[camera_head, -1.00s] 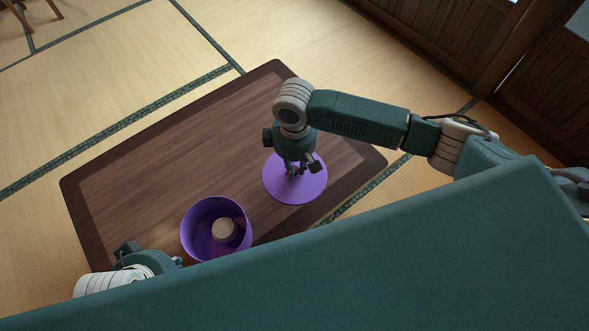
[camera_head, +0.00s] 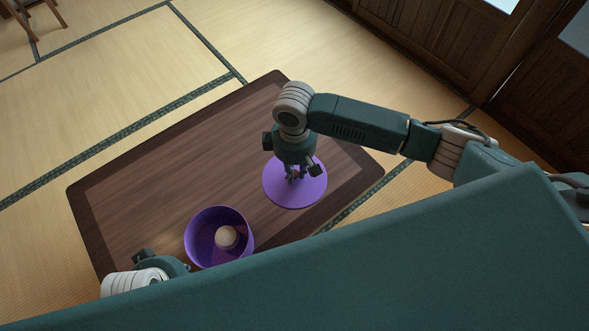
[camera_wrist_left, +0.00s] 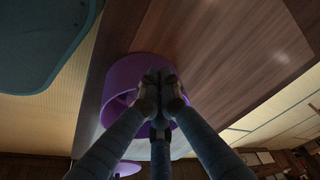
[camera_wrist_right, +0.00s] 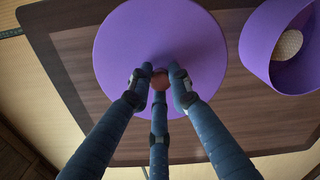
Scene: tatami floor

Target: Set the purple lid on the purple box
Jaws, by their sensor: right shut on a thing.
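The purple lid (camera_head: 281,196) is a flat disc with a small reddish-brown knob (camera_wrist_right: 178,74). In the head view it shows over the right part of the low table. My right gripper (camera_wrist_right: 160,75) is over its middle, shut on the knob; whether the lid touches the table I cannot tell. The purple box (camera_head: 200,234) is round and open-topped, left of the lid near the table's front edge. A pale round thing (camera_head: 227,237) lies inside it. My left gripper (camera_wrist_left: 161,78) looks shut and empty in front of the box's wall; my body partly hides it in the head view.
The dark wooden table (camera_head: 160,170) is bare at its left and back. Tatami floor (camera_head: 110,75) surrounds it. Wooden panels (camera_head: 420,35) stand at the back right, and a chair's legs (camera_head: 35,20) show at the far left.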

